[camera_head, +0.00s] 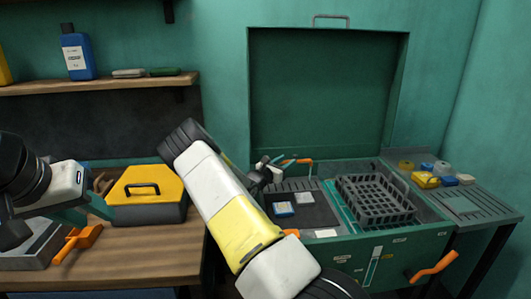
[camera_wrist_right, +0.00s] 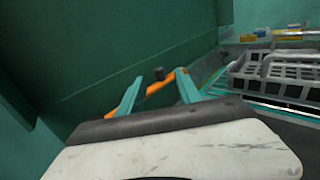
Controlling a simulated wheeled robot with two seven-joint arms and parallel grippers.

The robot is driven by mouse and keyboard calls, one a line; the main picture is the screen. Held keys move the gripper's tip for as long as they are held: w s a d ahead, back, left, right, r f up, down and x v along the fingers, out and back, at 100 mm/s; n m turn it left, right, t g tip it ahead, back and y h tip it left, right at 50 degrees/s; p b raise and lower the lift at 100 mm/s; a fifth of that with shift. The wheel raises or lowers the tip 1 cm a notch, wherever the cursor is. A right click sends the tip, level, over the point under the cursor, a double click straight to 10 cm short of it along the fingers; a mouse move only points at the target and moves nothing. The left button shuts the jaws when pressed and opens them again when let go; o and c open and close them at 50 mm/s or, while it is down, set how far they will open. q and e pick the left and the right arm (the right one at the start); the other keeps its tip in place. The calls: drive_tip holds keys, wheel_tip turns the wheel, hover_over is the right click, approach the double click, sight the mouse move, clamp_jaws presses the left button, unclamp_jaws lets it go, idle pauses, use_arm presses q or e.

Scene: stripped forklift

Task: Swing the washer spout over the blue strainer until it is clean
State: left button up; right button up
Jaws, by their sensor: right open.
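The washer (camera_head: 395,250) is a green cabinet with its lid raised. An orange-handled part, apparently the spout (camera_head: 303,161), stands at the washer's back left. In the right wrist view the orange spout (camera_wrist_right: 156,87) runs between the teal fingers of my right gripper (camera_wrist_right: 158,82). The right gripper (camera_head: 280,162) is open around it; contact cannot be told. A small blue piece, apparently the blue strainer (camera_head: 284,209), lies in the dark left tray, beside a pale square piece (camera_head: 306,199). My left gripper (camera_head: 82,211) is over the workbench; its finger gap is unclear.
A dark wire basket (camera_head: 375,203) sits in the washer's right half. Small coloured items, including a yellow block (camera_head: 425,180), lie on the right ledge. A yellow-lidded toolbox (camera_head: 150,188) and an orange scoop (camera_head: 77,242) are on the bench (camera_head: 140,262) at left.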

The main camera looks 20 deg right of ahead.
sight(294, 156)
drive_tip(key=x, duration=0.7)
drive_tip(key=shift+w+d, duration=0.25)
drive_tip(key=shift+w, duration=0.1)
clamp_jaws()
idle(1.1)
